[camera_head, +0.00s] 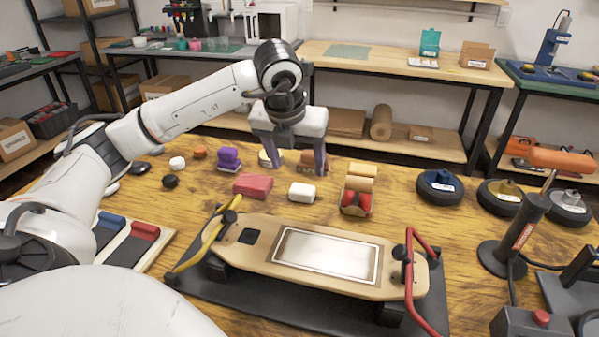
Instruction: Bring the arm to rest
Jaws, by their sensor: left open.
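My left arm (190,105) reaches in from the left over the wooden table (365,246). Its gripper (296,163) points down, jaws apart, over the back part of the table. I see nothing held between the fingers. My right gripper is not in view.
A skateboard deck (255,238) with a framed plate rests on a black stand in front, with yellow and red clamps at its ends. Small coloured blocks lie behind it. Wheels (440,187) and a soldering iron (520,225) stand at right.

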